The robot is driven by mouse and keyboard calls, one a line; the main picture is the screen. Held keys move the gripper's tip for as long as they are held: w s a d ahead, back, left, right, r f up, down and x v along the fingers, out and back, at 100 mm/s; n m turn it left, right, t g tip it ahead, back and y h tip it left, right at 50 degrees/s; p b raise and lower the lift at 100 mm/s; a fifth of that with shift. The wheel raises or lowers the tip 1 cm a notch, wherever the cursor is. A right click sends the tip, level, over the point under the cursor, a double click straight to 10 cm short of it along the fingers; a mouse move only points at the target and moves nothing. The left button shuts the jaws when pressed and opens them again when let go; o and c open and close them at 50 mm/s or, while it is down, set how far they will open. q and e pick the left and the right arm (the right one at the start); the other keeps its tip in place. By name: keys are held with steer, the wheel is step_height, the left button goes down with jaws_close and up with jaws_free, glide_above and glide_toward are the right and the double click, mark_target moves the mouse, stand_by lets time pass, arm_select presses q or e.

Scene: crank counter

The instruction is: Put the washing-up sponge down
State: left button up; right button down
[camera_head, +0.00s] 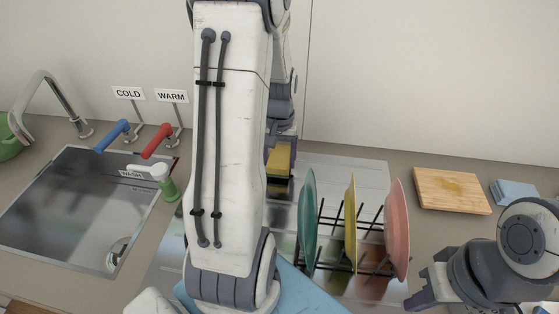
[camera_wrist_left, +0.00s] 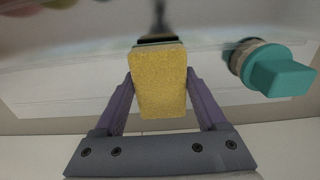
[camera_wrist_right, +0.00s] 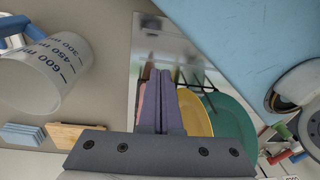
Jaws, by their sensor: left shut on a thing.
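The yellow washing-up sponge (camera_head: 280,158) is at the back of the counter, partly hidden behind my left arm. My left gripper (camera_wrist_left: 160,85) is shut on the sponge (camera_wrist_left: 160,80), one finger on each side, in the left wrist view. The sponge is over the back part of the metal draining tray (camera_head: 350,172); I cannot tell whether it touches it. My right gripper (camera_head: 415,298) is low at the right; its fingers (camera_wrist_right: 160,105) are together and empty in the right wrist view.
A black rack with teal (camera_head: 307,220), yellow (camera_head: 350,222) and pink (camera_head: 396,230) plates stands on the tray, right of the sponge. A sink (camera_head: 75,210) is at left, a wooden board (camera_head: 452,190) and blue cloths (camera_head: 514,192) at right. A measuring jug (camera_wrist_right: 42,72) shows in the right wrist view.

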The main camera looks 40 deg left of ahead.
mark_target(279, 158)
arm_select(q)
steer(key=shift+f, duration=0.55)
steer(key=shift+f, duration=0.1)
steer(key=o, duration=1.4)
steer(key=shift+r, duration=0.3)
step_height(279, 158, up, 12)
steer(key=shift+f, duration=0.2)
steer(key=shift+r+p, duration=0.15)
steer(key=shift+p, duration=0.15)
